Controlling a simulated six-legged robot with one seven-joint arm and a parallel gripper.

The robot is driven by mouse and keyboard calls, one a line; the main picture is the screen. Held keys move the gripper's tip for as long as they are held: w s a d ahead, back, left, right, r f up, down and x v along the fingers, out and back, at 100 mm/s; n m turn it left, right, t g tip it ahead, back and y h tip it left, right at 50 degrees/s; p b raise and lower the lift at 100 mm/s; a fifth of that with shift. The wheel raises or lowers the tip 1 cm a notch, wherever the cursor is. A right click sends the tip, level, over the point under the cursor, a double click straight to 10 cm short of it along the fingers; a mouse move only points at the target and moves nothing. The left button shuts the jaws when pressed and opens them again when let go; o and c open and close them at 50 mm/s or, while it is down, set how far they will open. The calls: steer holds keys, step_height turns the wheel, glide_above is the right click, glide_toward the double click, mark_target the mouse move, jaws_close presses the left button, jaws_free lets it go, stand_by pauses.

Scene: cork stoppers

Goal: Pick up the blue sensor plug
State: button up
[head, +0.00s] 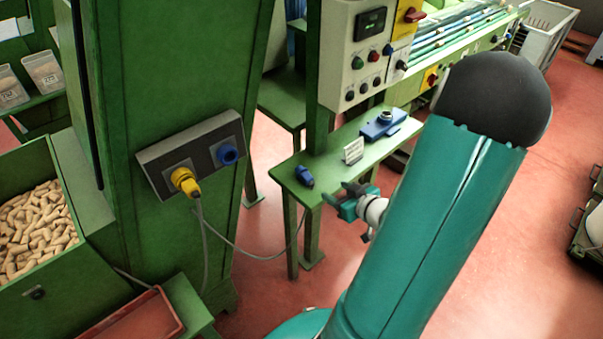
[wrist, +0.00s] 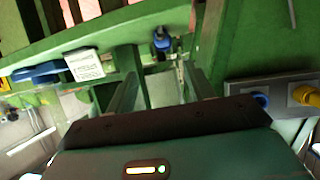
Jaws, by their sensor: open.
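The blue sensor plug (head: 305,176) lies on the green bench (head: 290,174), close to its near left end. It also shows in the wrist view (wrist: 162,41), beyond the gap between my fingers. My gripper (head: 341,193) is open and empty, just right of the plug and apart from it. In the wrist view my two fingers (wrist: 162,85) stand spread, with the bench edge and plug ahead of them. A grey cable hangs below the bench near the plug; its join to the plug is not clear.
A grey socket panel (head: 150,158) on the green cabinet holds a yellow plug (head: 185,181) and a blue socket (head: 228,154). A white card (head: 354,150) and a blue device (head: 384,124) stand farther along the bench. A bin of corks (head: 38,225) is at left.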

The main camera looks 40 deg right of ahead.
glide_toward(310, 179)
steer(key=x, duration=0.4)
steer(key=shift+w+d+f, duration=0.15)
steer(key=shift+w, duration=0.1)
steer(key=x, duration=0.5)
steer(key=shift+f, duration=0.2)
steer(key=c, duration=1.1)
steer(key=shift+r, duration=0.1)
steer(key=shift+w+r, duration=0.1)
